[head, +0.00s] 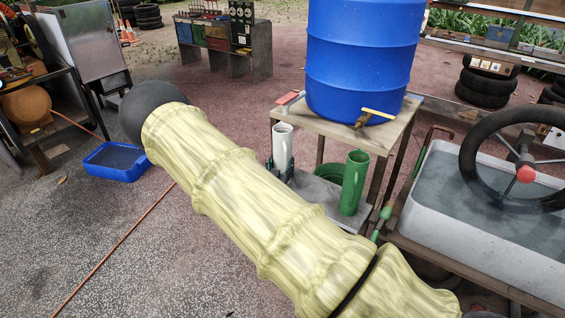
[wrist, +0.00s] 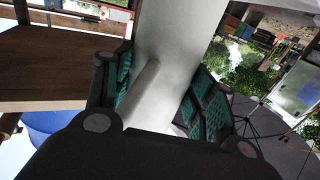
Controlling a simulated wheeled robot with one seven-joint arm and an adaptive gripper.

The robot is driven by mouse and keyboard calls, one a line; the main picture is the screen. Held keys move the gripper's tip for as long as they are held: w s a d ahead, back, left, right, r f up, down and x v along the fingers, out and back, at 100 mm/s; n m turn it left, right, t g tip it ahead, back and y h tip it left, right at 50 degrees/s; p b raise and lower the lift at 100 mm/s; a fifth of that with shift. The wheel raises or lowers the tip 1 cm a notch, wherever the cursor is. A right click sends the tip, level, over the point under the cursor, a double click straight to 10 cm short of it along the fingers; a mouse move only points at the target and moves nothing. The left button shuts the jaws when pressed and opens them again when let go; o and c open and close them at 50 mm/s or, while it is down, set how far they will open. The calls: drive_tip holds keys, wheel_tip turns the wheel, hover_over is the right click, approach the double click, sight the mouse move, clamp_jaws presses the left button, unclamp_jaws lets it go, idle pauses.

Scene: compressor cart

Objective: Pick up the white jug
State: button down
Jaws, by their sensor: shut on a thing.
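The white jug (head: 283,146) is upright in the head view, just left of the wooden stand, near its grey lower shelf. Its pale body (wrist: 180,40) fills the middle of the wrist view, with the handle facing my gripper. My gripper (wrist: 165,85) is shut on the jug, its teal-padded fingers on both sides of it. In the head view only small dark parts of my gripper show beside the jug's lower part, and my pale sleeved arm covers the rest. The jug's base is hidden, so I cannot tell whether it touches the shelf.
A green jug (head: 354,183) stands right of the white one on the grey shelf (head: 318,190). A blue drum (head: 362,60) with a tap sits on the stand top (head: 340,133) above. A water-filled tub (head: 485,225) is at right. A blue tray (head: 113,162) lies on the ground left.

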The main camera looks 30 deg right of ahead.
drive_tip(key=v, duration=1.2)
drive_tip(key=shift+r, duration=0.15)
idle(0.4)
drive_tip(key=shift+s+a, duration=0.1)
drive_tip(key=shift+a, duration=0.1)
drive_tip(key=a+r+n+t+y+p, duration=0.1)
drive_tip(key=a+r+n+y+p, duration=0.1)
drive_tip(key=a, duration=0.4)
drive_tip(key=w+a+r+n+t+y+p, duration=0.1)
drive_tip(key=a+r+n+t+y+p, duration=0.1)
drive_tip(key=a+n+y+p, duration=0.2)
drive_tip(key=w+a+r+n+t+y+p, duration=0.1)
drive_tip(key=a+r+n+t+y+p, duration=0.1)
drive_tip(key=a+y, duration=0.4)
drive_tip(key=a+r+n+p, duration=0.1)
drive_tip(key=a+p, duration=0.1)
drive_tip(key=a, duration=0.2)
drive_tip(key=shift+y, duration=0.4)
drive_tip(key=shift+w, duration=0.1)
